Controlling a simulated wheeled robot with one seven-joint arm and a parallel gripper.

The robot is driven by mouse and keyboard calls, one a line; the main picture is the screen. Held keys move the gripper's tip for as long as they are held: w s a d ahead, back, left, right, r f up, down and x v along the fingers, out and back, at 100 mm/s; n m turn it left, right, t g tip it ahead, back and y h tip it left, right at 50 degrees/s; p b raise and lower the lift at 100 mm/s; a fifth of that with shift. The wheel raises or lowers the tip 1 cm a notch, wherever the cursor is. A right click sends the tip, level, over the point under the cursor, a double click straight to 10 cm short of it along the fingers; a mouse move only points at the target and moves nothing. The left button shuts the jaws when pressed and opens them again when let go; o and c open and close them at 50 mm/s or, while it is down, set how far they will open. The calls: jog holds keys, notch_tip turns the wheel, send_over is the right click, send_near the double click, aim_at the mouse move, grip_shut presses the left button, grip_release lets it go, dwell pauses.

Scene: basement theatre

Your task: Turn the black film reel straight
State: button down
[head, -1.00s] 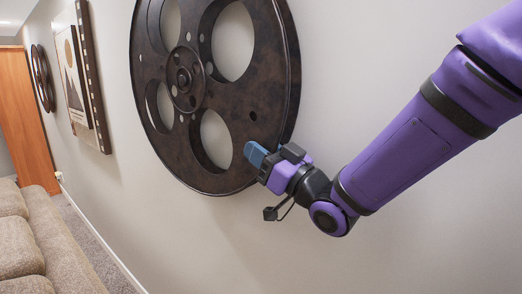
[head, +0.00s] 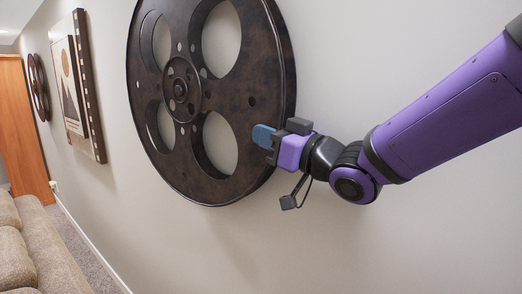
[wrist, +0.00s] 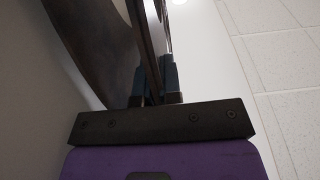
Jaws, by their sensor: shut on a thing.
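The black film reel (head: 258,75) is a large dark brown-black disc with round holes and a central hub, mounted on the wall. My gripper (head: 263,137) is at its lower right rim, with one blue finger lying over the front face; the other finger is hidden behind the reel in the head view. In the wrist view, the reel's rim (wrist: 107,50) runs between the two fingers (wrist: 153,88), and they are shut on it.
A framed picture (head: 74,92) with a film-strip edge and a smaller reel (head: 38,87) hang farther along the wall (head: 400,230). A beige sofa (head: 45,250) stands at lower left, with carpet between it and the wall. An orange-brown wooden panel (head: 22,130) is at far left.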

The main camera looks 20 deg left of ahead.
jog(key=shift+s+d+r+h, duration=0.15)
jog(key=shift+r+h, duration=0.25)
jog(key=shift+r, duration=0.5)
jog(key=c, duration=1.3)
grip_release()
jog(key=v, duration=1)
jog(key=shift+d, duration=0.4)
jog(key=shift+s+f, duration=0.1)
jog(key=shift+s, duration=0.1)
